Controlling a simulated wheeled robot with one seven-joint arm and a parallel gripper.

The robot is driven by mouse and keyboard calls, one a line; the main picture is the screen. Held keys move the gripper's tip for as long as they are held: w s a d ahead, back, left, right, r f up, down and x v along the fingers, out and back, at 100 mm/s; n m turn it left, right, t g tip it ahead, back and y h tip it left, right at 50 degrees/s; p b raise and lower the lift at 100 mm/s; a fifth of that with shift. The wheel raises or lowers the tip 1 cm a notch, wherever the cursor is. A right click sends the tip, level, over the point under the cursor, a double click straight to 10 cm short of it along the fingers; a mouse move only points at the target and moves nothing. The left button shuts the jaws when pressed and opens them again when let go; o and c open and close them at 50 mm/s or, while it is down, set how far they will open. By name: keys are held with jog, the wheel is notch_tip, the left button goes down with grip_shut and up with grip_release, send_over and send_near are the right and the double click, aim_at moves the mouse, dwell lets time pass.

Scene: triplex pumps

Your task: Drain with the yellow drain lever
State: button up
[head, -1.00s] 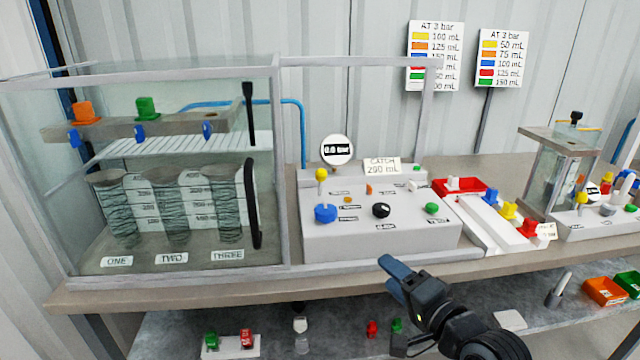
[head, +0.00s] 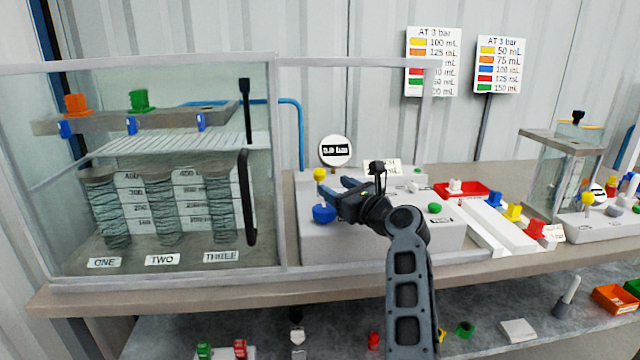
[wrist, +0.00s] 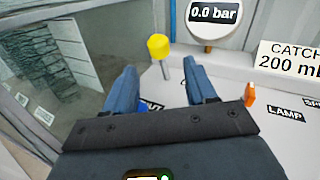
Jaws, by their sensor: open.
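The yellow drain lever (head: 320,174) has a yellow knob on a pale stem and stands upright at the left rear of the grey control box (head: 330,240). In the wrist view the yellow knob (wrist: 159,46) is beyond my fingertips, between them in the picture. My gripper (head: 335,188) is open and empty, over the left part of the box and just right of the lever in the head view. It also shows in the wrist view (wrist: 158,78). The fingers look apart from the lever. My arm hides the middle of the box.
The gauge (head: 335,151) reads 0.0 bar behind the lever. A blue knob (head: 324,213) is in front of it. A card (wrist: 288,55) reads CATCH 200 mL. An orange switch (wrist: 250,94) is right of my fingers.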

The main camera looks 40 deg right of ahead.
aim_at(323, 179)
jog(key=shift+w+d, duration=0.15)
jog(key=shift+w, duration=1.15)
jog(key=shift+w+d, duration=0.2)
jog(key=shift+w, duration=1.1)
jog(key=shift+w+d, duration=0.15)
jog(key=shift+w, duration=1.15)
jog(key=shift+c, duration=0.3)
grip_shut()
